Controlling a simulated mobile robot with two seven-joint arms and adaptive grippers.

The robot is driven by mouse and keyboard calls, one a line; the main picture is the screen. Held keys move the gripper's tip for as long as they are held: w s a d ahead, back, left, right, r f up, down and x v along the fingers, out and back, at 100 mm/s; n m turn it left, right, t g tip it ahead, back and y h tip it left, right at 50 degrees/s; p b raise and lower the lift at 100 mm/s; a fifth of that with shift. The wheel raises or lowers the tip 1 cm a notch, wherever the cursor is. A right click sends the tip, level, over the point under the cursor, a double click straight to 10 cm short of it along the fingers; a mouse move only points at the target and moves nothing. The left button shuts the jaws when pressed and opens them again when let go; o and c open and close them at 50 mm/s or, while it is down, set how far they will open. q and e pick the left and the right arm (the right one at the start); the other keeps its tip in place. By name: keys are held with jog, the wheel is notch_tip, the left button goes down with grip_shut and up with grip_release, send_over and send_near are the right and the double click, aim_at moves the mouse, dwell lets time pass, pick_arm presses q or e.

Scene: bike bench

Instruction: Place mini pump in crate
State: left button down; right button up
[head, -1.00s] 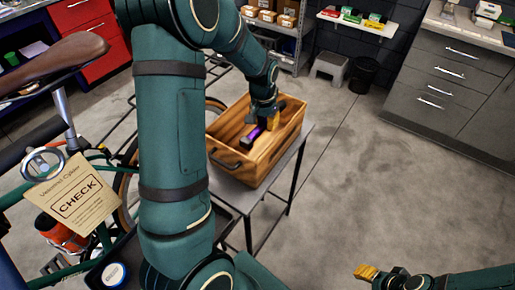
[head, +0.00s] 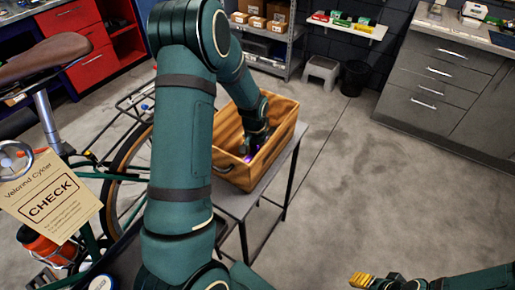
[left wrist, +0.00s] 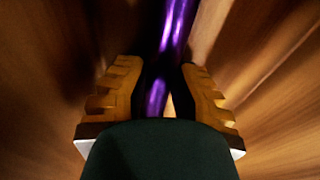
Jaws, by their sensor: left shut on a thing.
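The wooden crate (head: 276,149) stands on a small grey table. My left gripper (head: 252,150) reaches down inside it and is shut on the purple mini pump (head: 246,157). In the head view, the crate wall and the gripper hide most of the pump. In the left wrist view, the shiny purple pump (left wrist: 176,28) runs between the two ridged yellow fingers of my left gripper (left wrist: 160,92), with brown wood around it. I cannot tell whether the pump touches the crate floor. My right gripper (head: 362,280) is at the bottom edge, far from the crate; its finger opening is unclear.
The grey table (head: 236,203) has little bare room beside the crate. A bicycle with a paper CHECK tag (head: 50,205) stands at left. A grey stool (head: 321,72) and a black bin (head: 354,77) are behind. The floor at right is clear.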

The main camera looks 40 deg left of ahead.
aim_at(255, 149)
pick_arm(q)
jog(key=shift+r, duration=0.1)
jog(key=c, duration=0.9)
grip_release()
jog(key=shift+r, duration=0.45)
notch_tip(255, 149, up, 11)
jog(key=s+p, duration=0.1)
jog(key=p, duration=0.1)
jog(key=shift+s, duration=0.25)
jog(key=shift+d, duration=0.1)
